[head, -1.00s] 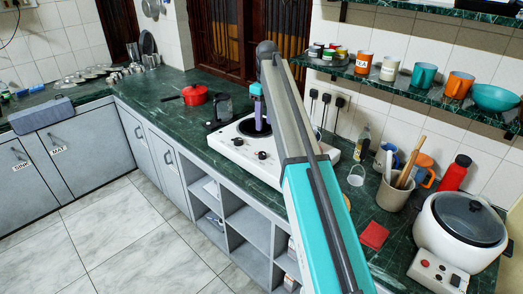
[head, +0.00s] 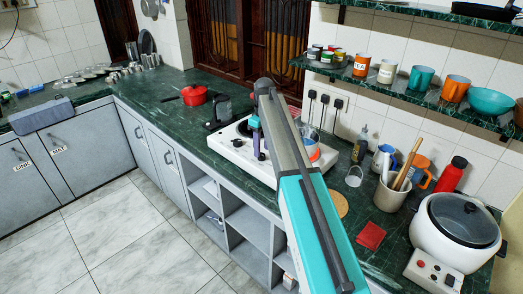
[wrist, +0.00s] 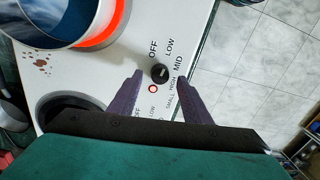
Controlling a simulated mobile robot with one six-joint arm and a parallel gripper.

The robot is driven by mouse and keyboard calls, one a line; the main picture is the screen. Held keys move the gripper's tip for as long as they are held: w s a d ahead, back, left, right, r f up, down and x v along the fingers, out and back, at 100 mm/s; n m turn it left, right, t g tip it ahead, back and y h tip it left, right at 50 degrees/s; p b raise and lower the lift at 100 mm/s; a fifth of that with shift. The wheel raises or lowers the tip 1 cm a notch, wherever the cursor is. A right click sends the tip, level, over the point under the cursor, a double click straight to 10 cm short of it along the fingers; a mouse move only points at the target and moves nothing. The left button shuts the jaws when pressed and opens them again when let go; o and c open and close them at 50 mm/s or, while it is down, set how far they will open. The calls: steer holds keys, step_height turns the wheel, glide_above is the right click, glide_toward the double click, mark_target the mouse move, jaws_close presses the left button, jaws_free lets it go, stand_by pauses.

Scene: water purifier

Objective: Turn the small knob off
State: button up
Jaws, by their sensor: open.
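The small knob (wrist: 159,73) is black and round, on the white stove top, ringed by OFF, LOW, MID and HIGH, with SMALL printed beside it. I cannot tell its exact pointer direction. A small red ring-shaped light (wrist: 153,89) is beside it. My gripper (wrist: 160,74) is open, its purple fingertips on either side of the knob; contact is not clear. In the head view my gripper (head: 256,142) is over the front of the white stove (head: 228,150), and my arm hides part of it. The burner (wrist: 103,32) by the knob glows orange-red under a blue-and-white pot (wrist: 55,20).
A dark, unlit burner (wrist: 50,103) is at the wrist view's lower left. A red pot (head: 195,95) stands farther back on the green counter. A utensil holder (head: 389,195) and white cooker (head: 455,235) stand to the right. Open floor (head: 120,240) lies in front.

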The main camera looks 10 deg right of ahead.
steer(key=shift+f, duration=1.2)
steer(key=c, duration=1)
steer(key=shift+c, duration=0.2)
steer(key=shift+n, duration=0.4)
steer(key=n, duration=0.4)
steer(key=shift+a, duration=0.1)
steer(key=n, duration=0.5)
